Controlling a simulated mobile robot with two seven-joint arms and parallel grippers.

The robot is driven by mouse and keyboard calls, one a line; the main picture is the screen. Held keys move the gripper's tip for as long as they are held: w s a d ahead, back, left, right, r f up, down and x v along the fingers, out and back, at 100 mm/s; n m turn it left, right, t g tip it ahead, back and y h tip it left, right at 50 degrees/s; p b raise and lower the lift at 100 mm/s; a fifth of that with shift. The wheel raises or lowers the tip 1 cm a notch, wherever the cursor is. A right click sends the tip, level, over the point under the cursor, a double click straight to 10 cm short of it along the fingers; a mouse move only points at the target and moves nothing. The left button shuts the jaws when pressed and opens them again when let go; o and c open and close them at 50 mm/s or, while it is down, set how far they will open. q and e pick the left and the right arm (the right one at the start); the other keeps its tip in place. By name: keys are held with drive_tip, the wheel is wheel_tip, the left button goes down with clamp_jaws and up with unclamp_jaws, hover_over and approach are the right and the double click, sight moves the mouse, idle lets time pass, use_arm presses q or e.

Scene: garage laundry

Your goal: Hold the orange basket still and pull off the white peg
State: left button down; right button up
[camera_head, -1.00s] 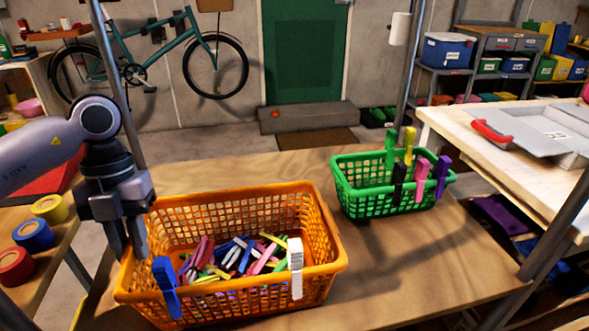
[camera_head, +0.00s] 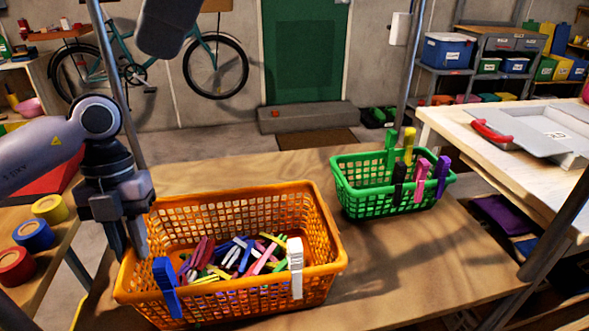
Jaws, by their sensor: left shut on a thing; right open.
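The orange basket (camera_head: 235,196) stands on the wooden table and holds a pile of several coloured pegs (camera_head: 235,258). The white peg (camera_head: 295,268) is clipped upright on its front rim, near the right corner. A blue peg (camera_head: 166,287) is clipped on the same rim near the left corner. My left gripper (camera_head: 127,250) points down and is shut on the basket's left rim. A grey part of my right gripper (camera_head: 166,25) shows at the top edge, well above and behind the basket; the rest is cut off by the frame.
A green basket (camera_head: 373,202) with several pegs clipped on its rim stands at the back right of the table (camera_head: 405,275). Table between and right of the baskets is bare. Tape rolls (camera_head: 34,235) lie at the left. A metal post (camera_head: 560,225) stands at the right.

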sight(295, 243)
drive_tip(key=w+d+f+h, duration=0.1)
drive_tip(key=d+f+h, duration=0.1)
drive_tip(key=f, duration=0.3)
drive_tip(key=w+d+f+m+g+h, duration=0.1)
drive_tip(key=d+f+h, duration=0.1)
drive_tip(key=f, duration=0.4)
drive_tip(key=w+d+f+g+h, duration=0.1)
drive_tip(key=d+f+h, duration=0.2)
drive_tip(key=f, duration=0.3)
drive_tip(key=shift+w+d, duration=0.35)
drive_tip(key=shift+d, duration=0.1)
drive_tip(key=shift+f, duration=5.3)
clamp_jaws()
drive_tip(key=shift+r, duration=0.1)
drive_tip(key=shift+r, duration=4.2)
use_arm(q)
drive_tip(key=c, duration=0.9)
unclamp_jaws()
drive_tip(key=shift+c, duration=0.2)
